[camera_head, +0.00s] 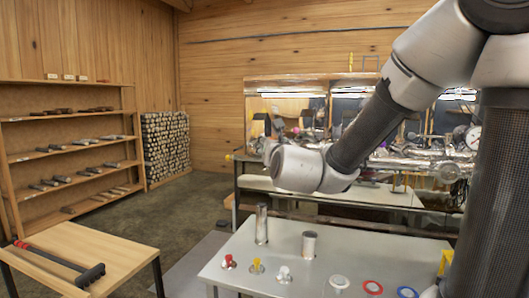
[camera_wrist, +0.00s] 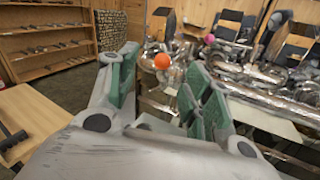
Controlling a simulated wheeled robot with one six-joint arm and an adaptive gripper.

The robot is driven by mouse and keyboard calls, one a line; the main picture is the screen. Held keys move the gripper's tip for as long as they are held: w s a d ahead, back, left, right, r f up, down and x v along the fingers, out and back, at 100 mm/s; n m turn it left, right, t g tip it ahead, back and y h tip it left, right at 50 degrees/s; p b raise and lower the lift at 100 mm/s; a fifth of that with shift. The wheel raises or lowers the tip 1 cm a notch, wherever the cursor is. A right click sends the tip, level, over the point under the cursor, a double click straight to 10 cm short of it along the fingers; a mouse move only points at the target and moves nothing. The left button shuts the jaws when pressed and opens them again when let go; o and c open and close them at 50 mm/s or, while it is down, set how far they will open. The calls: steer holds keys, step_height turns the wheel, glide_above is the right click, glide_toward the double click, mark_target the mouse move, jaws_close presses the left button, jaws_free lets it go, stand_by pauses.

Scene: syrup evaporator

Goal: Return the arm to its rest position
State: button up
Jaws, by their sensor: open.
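My gripper (camera_wrist: 160,68) shows in the wrist view with its two green-padded fingers spread apart. Nothing is held between them. An orange ball (camera_wrist: 162,61) appears in the gap, seemingly on the equipment beyond the fingertips. In the head view my arm reaches from the upper right down to the left, its wrist above the grey table (camera_head: 225,262). The gripper's fingers are hidden behind the wrist there.
Two metal cylinders (camera_head: 261,224) and several small coloured fittings (camera_head: 257,266) stand on the grey table below my arm. The shiny evaporator pipes (camera_head: 425,163) lie behind.

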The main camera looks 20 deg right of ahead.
steer(key=s+d+f+m+g+h, duration=0.1)
steer(key=s+d+m+g+h, duration=0.2)
steer(key=d+m+g+h, duration=0.75)
steer(key=s+d+f+m+g+y, duration=0.2)
steer(key=s+d+f+m+y, duration=0.15)
steer(key=s+d+m, duration=0.75)
steer(key=s+d+f+m+g+y, duration=0.1)
steer(key=s+f+m+g+y, duration=0.2)
steer(key=s+f+m, duration=0.35)
steer(key=s+a+f+m+t+y, duration=0.1)
steer(key=s+a+m+t+y, duration=0.1)
steer(key=s+a+m+y, duration=0.2)
steer(key=s+a+y, duration=0.2)
steer(key=s+a, duration=0.2)
steer(key=s, duration=0.1)
steer(key=shift+f+m, duration=0.15)
steer(key=shift+m, duration=0.15)
steer(key=shift+a, duration=0.1)
steer(key=shift+c, duration=0.4)
